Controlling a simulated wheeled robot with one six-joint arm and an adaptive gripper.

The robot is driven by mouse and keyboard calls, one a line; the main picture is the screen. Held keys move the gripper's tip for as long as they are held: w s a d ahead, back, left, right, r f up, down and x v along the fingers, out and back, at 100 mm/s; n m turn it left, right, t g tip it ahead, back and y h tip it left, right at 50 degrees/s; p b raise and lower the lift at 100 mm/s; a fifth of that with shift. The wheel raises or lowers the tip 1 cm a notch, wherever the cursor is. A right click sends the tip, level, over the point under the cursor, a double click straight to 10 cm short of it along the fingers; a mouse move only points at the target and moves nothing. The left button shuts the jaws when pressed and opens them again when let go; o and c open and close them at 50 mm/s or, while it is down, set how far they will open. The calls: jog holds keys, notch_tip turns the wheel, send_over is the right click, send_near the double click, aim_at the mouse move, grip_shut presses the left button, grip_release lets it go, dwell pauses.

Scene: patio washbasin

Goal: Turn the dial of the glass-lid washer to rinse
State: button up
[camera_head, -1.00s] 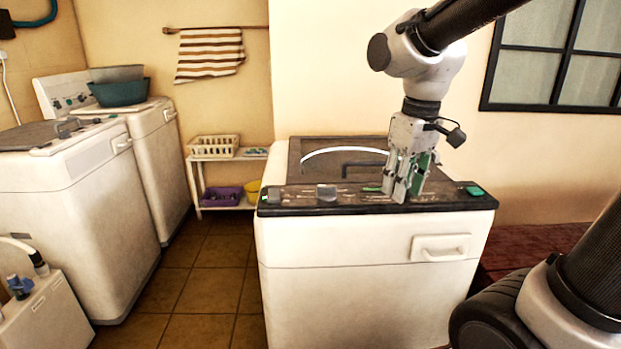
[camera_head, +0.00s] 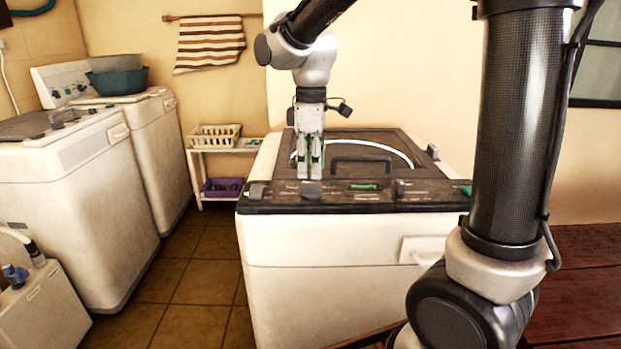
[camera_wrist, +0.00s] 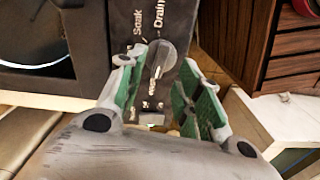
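The glass-lid washer (camera_head: 345,240) is the white machine in the middle of the head view, with a dark control panel (camera_head: 345,198) along its front top edge. A grey round dial (camera_head: 311,189) stands on the left part of the panel. It also shows in the wrist view (camera_wrist: 163,56), with "Soak" and "Drain" printed beside it; other print is too small to read surely. My gripper (camera_head: 311,174) points down right above this dial. In the wrist view its green-padded fingers (camera_wrist: 162,66) are apart, one on each side of the dial; contact cannot be told.
The lid (camera_head: 375,145) with its dark handle is closed behind the panel. Another knob (camera_head: 404,187) and a green display (camera_head: 364,186) sit to the right of the dial, a dark knob (camera_head: 258,190) to its left. Other washers (camera_head: 70,190) stand at left; floor between is clear.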

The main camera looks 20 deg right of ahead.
aim_at(312, 183)
jog(key=shift+f, duration=1.95)
jog(key=shift+c, duration=0.2)
grip_shut()
jog(key=m, duration=0.4)
jog(key=shift+m, duration=1.8)
